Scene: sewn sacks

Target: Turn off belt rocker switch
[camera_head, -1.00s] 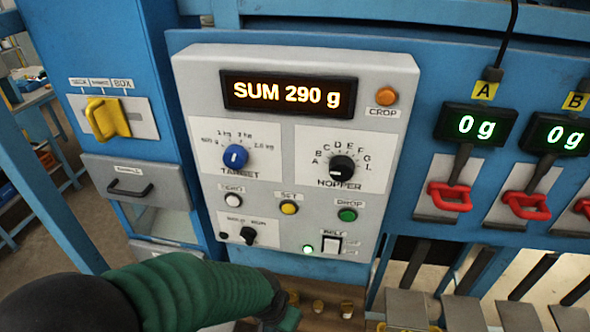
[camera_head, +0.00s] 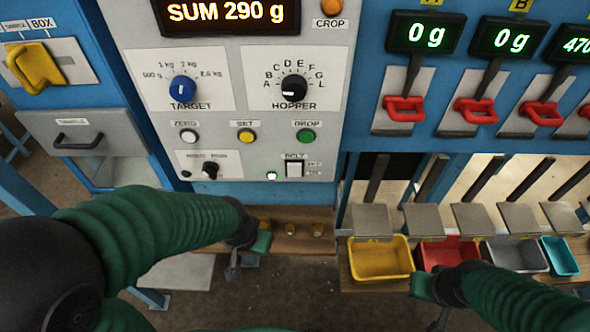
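The belt rocker switch (camera_head: 294,168) is a small white rocker under the BELT label, at the lower right of the grey control panel (camera_head: 215,75). A small lamp (camera_head: 271,176) just left of it glows pale green. Which side of the rocker is pressed is too small to tell. My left gripper (camera_head: 233,268) hangs below the panel, lower left of the switch and apart from it. My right gripper (camera_head: 440,318) is at the bottom edge, well below and right of the switch. The fingers of both are too small and dark to read.
Other controls sit close by: a green DROP button (camera_head: 305,135), a yellow SET button (camera_head: 247,136) and a black mode knob (camera_head: 211,170). Red handles (camera_head: 404,109) stick out at the right. A wooden shelf (camera_head: 290,238) and yellow bin (camera_head: 380,259) lie below.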

